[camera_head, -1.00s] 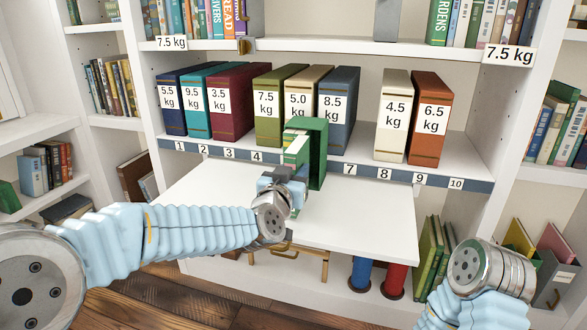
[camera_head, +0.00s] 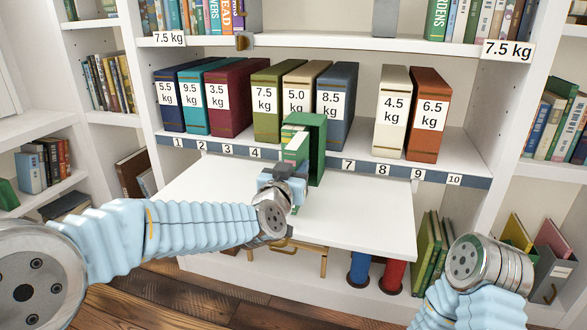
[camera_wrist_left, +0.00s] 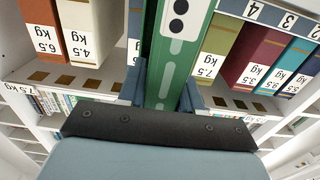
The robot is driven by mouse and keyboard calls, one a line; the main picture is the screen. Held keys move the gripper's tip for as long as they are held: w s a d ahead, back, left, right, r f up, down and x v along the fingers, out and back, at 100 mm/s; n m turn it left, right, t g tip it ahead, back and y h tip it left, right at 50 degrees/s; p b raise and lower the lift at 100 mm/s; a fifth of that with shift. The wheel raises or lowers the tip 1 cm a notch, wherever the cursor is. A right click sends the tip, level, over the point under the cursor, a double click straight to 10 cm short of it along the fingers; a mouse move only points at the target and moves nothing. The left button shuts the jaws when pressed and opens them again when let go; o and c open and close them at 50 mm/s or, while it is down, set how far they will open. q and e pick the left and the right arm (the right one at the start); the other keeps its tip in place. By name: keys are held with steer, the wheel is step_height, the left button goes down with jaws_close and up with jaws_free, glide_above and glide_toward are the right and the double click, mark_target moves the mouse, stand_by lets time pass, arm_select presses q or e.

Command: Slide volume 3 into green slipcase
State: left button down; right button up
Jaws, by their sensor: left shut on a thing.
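A green volume (camera_head: 296,146) with a pale label stands upright at the front of the white pull-out board. The green slipcase (camera_head: 318,152) stands upright beside and behind it. How far the volume is inside the slipcase I cannot tell. My left gripper (camera_head: 285,172) is shut on the volume from the front. In the left wrist view the green spine (camera_wrist_left: 168,75) sits between the two blue-grey fingers (camera_wrist_left: 163,90), with black dots on a white label. My right arm shows at the bottom right, but its gripper is out of view.
The white board (camera_head: 345,215) is otherwise clear. Behind it, a shelf with a numbered strip (camera_head: 232,151) holds several weight-labelled books, among them an olive one (camera_head: 268,125) and a blue one (camera_head: 335,130). A gap lies between the blue and cream (camera_head: 390,140) books.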

arm_select(q)
steer(key=shift+w+d, duration=0.2)
steer(key=shift+w, duration=0.25)
stand_by(0.6)
steer(key=c, duration=0.7)
jaws_free()
steer(key=v, duration=1.4)
steer(key=shift+w, duration=0.1)
